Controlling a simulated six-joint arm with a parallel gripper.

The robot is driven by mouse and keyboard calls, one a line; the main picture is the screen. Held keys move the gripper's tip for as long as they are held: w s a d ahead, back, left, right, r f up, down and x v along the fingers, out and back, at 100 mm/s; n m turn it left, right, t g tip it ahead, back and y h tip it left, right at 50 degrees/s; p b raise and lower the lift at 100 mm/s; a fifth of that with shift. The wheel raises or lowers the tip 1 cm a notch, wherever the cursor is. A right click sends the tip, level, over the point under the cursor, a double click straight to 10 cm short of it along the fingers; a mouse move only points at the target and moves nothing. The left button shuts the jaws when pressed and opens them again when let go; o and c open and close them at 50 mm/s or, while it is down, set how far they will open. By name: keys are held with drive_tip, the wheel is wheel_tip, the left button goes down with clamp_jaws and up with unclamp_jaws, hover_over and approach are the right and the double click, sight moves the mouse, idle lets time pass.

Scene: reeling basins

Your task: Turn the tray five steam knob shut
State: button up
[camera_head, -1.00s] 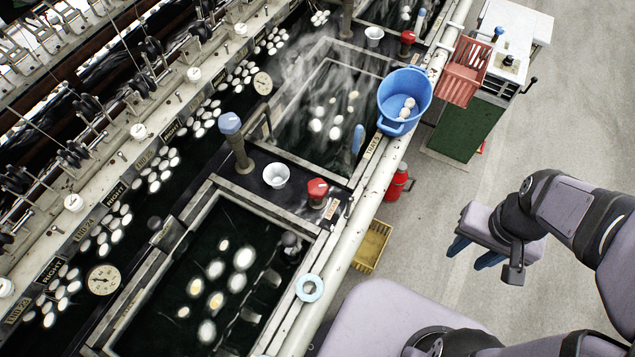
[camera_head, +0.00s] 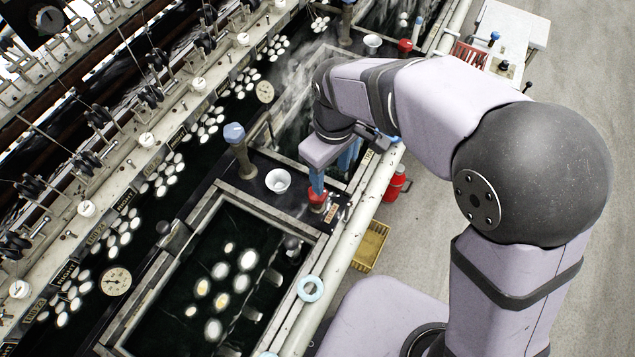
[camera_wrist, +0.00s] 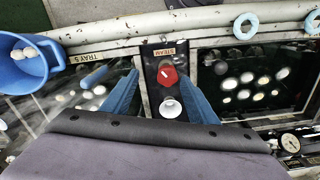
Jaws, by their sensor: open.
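The red steam knob (camera_head: 317,199) sits on the dark strip between two basins, beside a small label. In the wrist view the knob (camera_wrist: 168,76) shows a white mark on its face, just below the STEAM plate (camera_wrist: 166,51). The TRAY 5 label (camera_wrist: 83,59) is on the rim to its left. My gripper (camera_head: 333,180) is open above the strip, one blue finger overlapping the knob in the head view. In the wrist view the blue fingers of my gripper (camera_wrist: 161,76) spread to either side of the knob. I cannot tell whether either touches it.
A white cup (camera_head: 278,181) stands close to the knob. A blue-topped post (camera_head: 236,140) rises behind it. A blue bucket (camera_wrist: 22,66) with white cocoons hangs at the left in the wrist view. The near basin (camera_head: 185,290) holds floating cocoons. A pipe (camera_head: 345,240) runs along the front.

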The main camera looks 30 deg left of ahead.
drive_tip(key=shift+s+a+r+n, duration=0.1)
drive_tip(key=shift+s+a+n, duration=0.25)
drive_tip(key=shift+a, duration=0.3)
drive_tip(key=shift+s+a+n, duration=0.15)
drive_tip(key=shift+s+a, duration=0.25)
drive_tip(key=shift+a, duration=0.2)
drive_tip(key=shift+d+f+p, duration=0.1)
drive_tip(key=shift+f+p, duration=0.95)
drive_tip(key=shift+f, duration=2.6)
drive_tip(key=shift+c, duration=0.3)
drive_tip(key=c, duration=1)
